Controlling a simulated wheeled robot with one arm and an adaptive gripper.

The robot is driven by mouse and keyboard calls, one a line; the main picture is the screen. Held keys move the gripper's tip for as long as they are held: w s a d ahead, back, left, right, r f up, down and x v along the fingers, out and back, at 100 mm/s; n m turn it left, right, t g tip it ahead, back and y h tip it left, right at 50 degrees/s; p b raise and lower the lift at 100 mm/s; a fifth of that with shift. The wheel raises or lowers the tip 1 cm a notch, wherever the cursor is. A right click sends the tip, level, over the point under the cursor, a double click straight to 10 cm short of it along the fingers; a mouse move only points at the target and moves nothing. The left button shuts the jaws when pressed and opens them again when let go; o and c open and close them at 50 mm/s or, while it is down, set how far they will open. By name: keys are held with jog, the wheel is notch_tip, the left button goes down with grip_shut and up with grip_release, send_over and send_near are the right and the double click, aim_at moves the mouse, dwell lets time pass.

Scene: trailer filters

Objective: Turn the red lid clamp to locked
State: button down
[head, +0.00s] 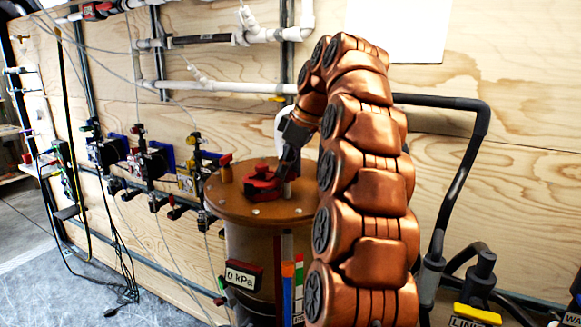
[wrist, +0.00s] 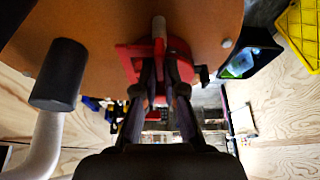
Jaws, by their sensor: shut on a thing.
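The red lid clamp (head: 262,183) sits on top of the round brown lid (head: 230,203) of a tank. In the wrist view the clamp (wrist: 168,58) is at the centre, against the lid's surface (wrist: 95,25). My gripper (head: 286,165) reaches down to the clamp from the right. In the wrist view my gripper (wrist: 161,92) has its two dark fingers close together on the red clamp's handle. The fingers partly hide the clamp, and I cannot tell its exact turn position.
A 0 kPa display (head: 243,275) is on the tank's front. A dark capped pipe (wrist: 60,72) stands close to the left of my gripper in the wrist view. Valves (head: 150,160) and pipes line the plywood wall. Open floor (head: 150,312) lies at the lower left.

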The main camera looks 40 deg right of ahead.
jog(key=c, duration=1.3)
grip_release()
jog(key=shift+o, duration=0.2)
